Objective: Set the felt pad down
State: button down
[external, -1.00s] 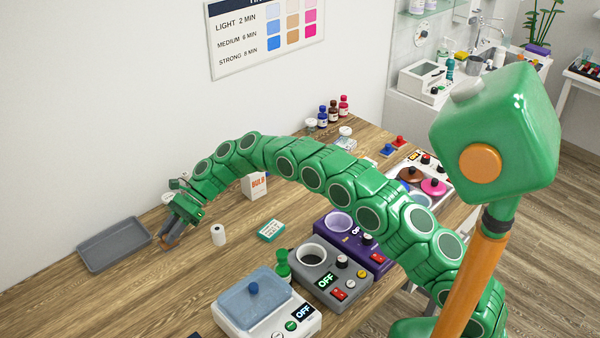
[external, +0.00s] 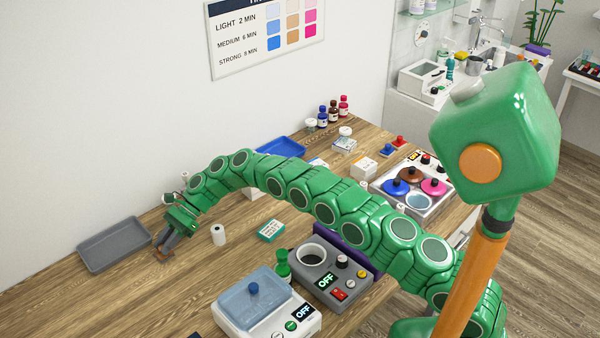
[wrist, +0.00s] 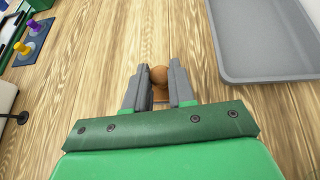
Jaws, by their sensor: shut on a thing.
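The felt pad (wrist: 160,96) seems to be the flat orange-brown piece under a round brown knob (wrist: 159,75), between my fingers in the wrist view. My gripper (wrist: 160,73) is shut on it. In the external view my gripper (external: 167,246) points down close to the wooden table, right of the grey tray, with the brown felt pad (external: 163,255) at its fingertips. I cannot tell whether the pad touches the table. The fingers and my green wrist hide part of it.
The empty grey tray (external: 113,246) is just left; it shows at right in the wrist view (wrist: 262,40). A white roll (external: 218,235) and a teal box (external: 271,230) stand to the right. A blue-lidded device (external: 262,296) is nearer the front. Bare table lies in front of my gripper.

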jog(key=shift+f, duration=0.4)
jog(key=c, duration=1)
grip_release()
jog(key=shift+f, duration=0.1)
jog(key=shift+o, duration=0.2)
jog(key=v, duration=1.2)
